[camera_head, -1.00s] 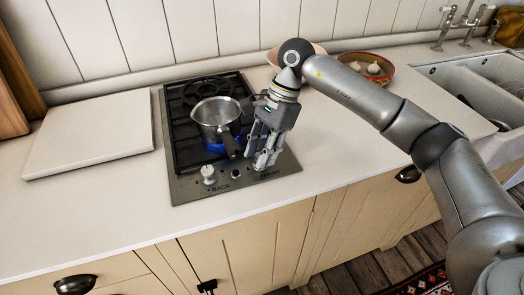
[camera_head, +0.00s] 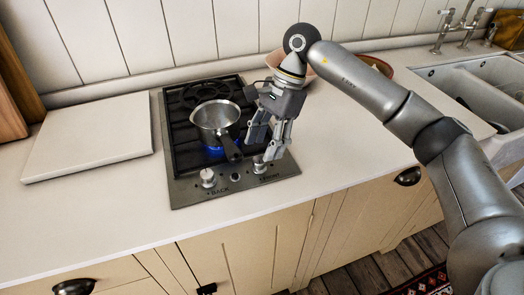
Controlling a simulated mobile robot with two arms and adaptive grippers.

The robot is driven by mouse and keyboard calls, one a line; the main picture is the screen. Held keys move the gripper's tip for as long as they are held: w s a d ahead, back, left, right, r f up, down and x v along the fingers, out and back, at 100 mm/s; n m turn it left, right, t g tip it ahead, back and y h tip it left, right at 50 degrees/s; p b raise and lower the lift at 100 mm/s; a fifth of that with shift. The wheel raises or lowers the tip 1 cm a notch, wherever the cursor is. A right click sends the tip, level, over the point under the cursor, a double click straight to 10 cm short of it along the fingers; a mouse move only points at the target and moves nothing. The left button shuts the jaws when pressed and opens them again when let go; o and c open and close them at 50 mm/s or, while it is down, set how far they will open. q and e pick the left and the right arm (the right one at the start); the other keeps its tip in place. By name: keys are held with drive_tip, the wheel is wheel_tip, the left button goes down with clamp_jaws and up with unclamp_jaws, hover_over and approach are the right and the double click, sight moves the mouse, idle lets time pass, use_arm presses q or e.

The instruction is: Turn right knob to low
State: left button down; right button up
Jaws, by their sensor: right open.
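The right knob (camera_head: 259,164) sits on the front panel of the hob (camera_head: 186,188), above the "FRONT" label. My right gripper (camera_head: 261,151) is just above and behind this knob, with its fingers spread and nothing between them. One finger partly overlaps the knob's right side in the picture; I cannot tell if they touch. The knob's exact setting is too small to read. The left knob (camera_head: 208,177) stands above the "BACK" label. A blue flame (camera_head: 215,152) burns under a metal saucepan (camera_head: 214,116) on the front burner. My left gripper is not in view.
The saucepan's dark handle (camera_head: 232,150) points forward, close to my right gripper's fingers. A white board (camera_head: 88,137) lies left of the hob. A pink bowl (camera_head: 275,57) and an orange bowl (camera_head: 386,68) stand behind my right arm. The countertop right of the hob is clear.

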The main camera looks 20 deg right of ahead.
drive_tip(key=v, duration=0.4)
drive_tip(key=shift+d+r, duration=0.1)
drive_tip(key=shift+r, duration=0.1)
